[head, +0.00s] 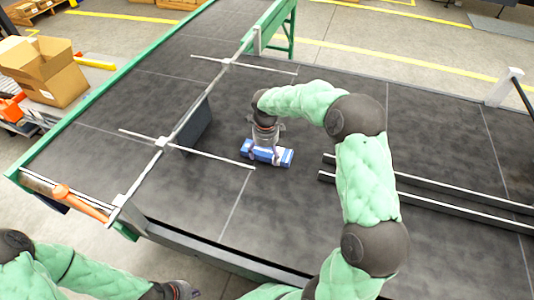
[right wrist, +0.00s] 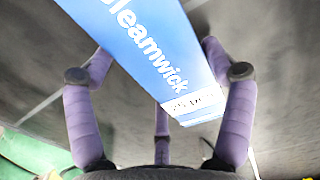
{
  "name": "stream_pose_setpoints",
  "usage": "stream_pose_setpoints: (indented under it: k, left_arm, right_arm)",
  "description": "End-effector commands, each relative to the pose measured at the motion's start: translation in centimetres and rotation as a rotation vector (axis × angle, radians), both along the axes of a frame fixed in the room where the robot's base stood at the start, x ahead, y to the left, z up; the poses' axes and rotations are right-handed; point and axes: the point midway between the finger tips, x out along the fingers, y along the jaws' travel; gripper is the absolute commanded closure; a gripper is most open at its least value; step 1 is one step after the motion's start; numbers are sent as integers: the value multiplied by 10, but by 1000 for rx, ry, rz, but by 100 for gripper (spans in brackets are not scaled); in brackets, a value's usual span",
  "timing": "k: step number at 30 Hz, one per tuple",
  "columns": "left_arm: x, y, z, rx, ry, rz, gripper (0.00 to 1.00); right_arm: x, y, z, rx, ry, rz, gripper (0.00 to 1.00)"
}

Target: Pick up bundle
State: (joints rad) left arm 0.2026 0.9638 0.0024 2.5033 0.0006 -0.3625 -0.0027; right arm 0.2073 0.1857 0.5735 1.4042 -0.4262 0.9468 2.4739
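The bundle (head: 275,154) is a blue and white block of cartons lying on the dark belt near the middle of the head view. My right gripper (head: 264,156) points down over it. In the right wrist view the bundle (right wrist: 150,45) shows the lettering "Gleamwick" and lies slanted between the purple fingers (right wrist: 157,50). The finger ends reach its two long sides and are partly hidden by it; whether they press on it cannot be told. My left gripper (head: 182,291) is at the bottom edge of the head view, away from the bundle, partly cut off.
A dark upright plate (head: 197,127) and thin metal rods (head: 205,153) stand left of the bundle. Two long rails (head: 440,199) lie to the right. Open cardboard boxes (head: 45,70) are beyond the green frame (head: 98,90). The belt behind the bundle is clear.

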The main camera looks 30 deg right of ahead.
Motion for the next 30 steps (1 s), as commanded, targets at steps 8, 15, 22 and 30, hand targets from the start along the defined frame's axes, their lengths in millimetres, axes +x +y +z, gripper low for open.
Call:
stream_pose_setpoints:
  k: [8, 15, 22, 30]
  left_arm:
    - [0, 0, 0, 0, 0, 0, 100]
    - [0, 0, 2, 0, 0, 0, 100]
    - [0, 0, 9, 0, 0, 0, 100]
    - [0, 0, 23, 0, 0, 0, 100]
  right_arm:
    - [0, 0, -1, 0, 1, 0, 56]
    - [0, 0, 7, 0, 0, 0, 56]
    - [0, 0, 35, -1, -2, 0, 56]
    - [-16, 42, 87, 0, -4, 4, 56]
